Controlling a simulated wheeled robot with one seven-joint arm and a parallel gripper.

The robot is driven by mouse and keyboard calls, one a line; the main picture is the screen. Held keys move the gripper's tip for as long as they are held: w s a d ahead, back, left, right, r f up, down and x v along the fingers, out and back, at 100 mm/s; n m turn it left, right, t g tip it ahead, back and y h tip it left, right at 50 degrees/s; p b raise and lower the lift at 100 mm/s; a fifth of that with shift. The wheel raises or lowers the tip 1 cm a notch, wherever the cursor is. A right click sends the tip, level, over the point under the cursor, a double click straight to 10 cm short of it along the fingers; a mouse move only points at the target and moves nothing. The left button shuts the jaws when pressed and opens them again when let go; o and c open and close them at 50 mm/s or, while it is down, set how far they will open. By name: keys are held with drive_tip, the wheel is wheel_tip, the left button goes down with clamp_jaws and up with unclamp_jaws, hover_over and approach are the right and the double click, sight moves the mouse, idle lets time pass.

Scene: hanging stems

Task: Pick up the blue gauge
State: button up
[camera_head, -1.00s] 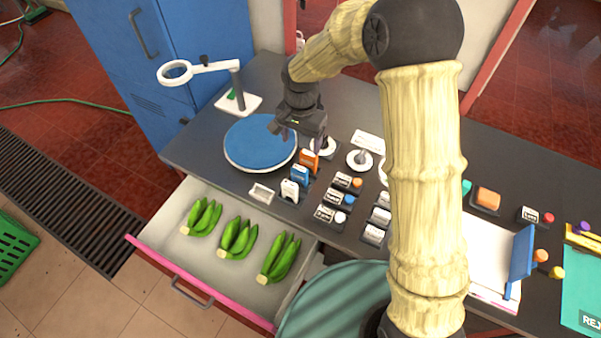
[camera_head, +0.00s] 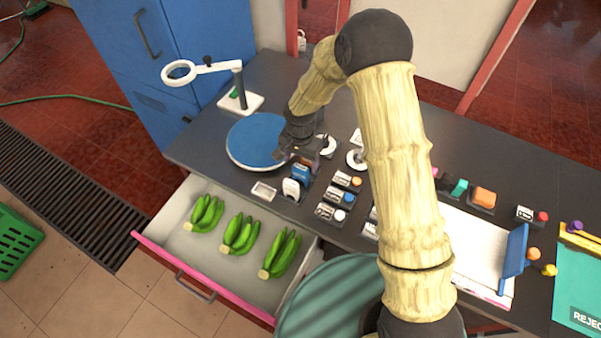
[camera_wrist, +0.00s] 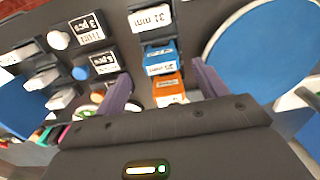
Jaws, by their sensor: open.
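The blue gauge (camera_head: 301,174) stands upright on the dark bench, between a white gauge (camera_head: 291,188) and an orange gauge. In the wrist view the blue gauge (camera_wrist: 160,58) lies just beyond the fingertips, with the orange gauge (camera_wrist: 168,90) nearer and the white gauge (camera_wrist: 150,20) farther off. My gripper (camera_head: 297,155) is open and empty, low over the row of gauges. In the wrist view its two purple-grey fingers (camera_wrist: 163,86) stand on either side of the row, with the orange gauge between them. In the head view my gripper mostly hides the orange gauge.
A round blue plate (camera_head: 255,141) lies left of the gauges. Label blocks with knobs (camera_head: 337,195) stand close on the right. An open drawer (camera_head: 180,262) holds green bananas. A ring magnifier (camera_head: 240,100) stands at back left.

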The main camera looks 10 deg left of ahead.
sight(301, 167)
drive_tip(key=shift+w+f+p, duration=0.2)
drive_tip(key=shift+f+p, duration=1.2)
drive_tip(key=shift+f, duration=1.2)
drive_tip(key=c, duration=1)
wheel_tip(301, 167, up, 10)
drive_tip(key=b, duration=0.3)
drive_tip(key=shift+b, duration=0.3)
drive_tip(key=shift+r, duration=0.15)
